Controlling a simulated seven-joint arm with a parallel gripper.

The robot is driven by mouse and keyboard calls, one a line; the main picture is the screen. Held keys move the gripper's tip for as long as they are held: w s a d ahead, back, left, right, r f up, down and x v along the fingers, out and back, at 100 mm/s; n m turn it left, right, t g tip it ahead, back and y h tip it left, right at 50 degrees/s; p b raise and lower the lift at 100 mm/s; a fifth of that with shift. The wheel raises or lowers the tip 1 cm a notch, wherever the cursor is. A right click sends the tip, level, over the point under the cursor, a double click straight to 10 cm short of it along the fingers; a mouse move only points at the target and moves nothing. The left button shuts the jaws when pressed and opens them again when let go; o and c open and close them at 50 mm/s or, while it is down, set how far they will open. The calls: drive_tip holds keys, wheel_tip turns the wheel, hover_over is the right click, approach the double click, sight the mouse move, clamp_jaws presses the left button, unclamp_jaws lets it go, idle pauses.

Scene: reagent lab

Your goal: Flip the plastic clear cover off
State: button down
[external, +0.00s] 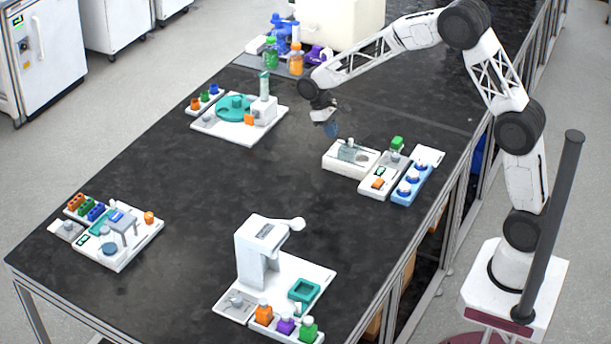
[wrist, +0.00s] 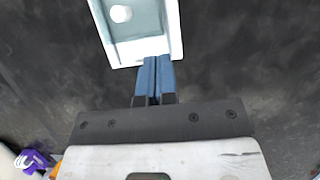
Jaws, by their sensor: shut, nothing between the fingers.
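The clear plastic cover appears as a grey-blue translucent panel (wrist: 147,20) within a white-edged unit (wrist: 174,30) at the top of the wrist view. A round white spot shows on or through it. In the external view the white unit (external: 332,164) stands right of the table's middle, with a small greyish see-through part (external: 347,153) on it. My gripper (external: 332,131) is above and to the left of this unit, pointing down. Its blue fingers (wrist: 153,62) are shut together and empty, and their tips overlap the unit's near edge in the wrist view. I cannot tell whether they touch it.
A blue rack (external: 408,193) and a white module with a green-capped bottle (external: 397,143) stand right of the unit. A station with a teal disc (external: 234,107) is to the left, a white dispenser (external: 262,250) in front. The dark tabletop (external: 215,185) between is clear.

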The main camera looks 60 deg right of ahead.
drive_tip(key=shift+v, duration=2.45)
drive_tip(key=w, duration=0.5)
drive_tip(key=shift+w+d+r, duration=0.1)
drive_tip(key=shift+w+d, duration=0.1)
approach(338, 154)
drive_tip(key=f, duration=0.3)
drive_tip(key=d+f, duration=0.1)
drive_tip(key=f, duration=0.1)
drive_tip(key=shift+w, duration=0.3)
drive_tip(key=shift+s+f, duration=0.1)
drive_tip(key=shift+s, duration=0.85)
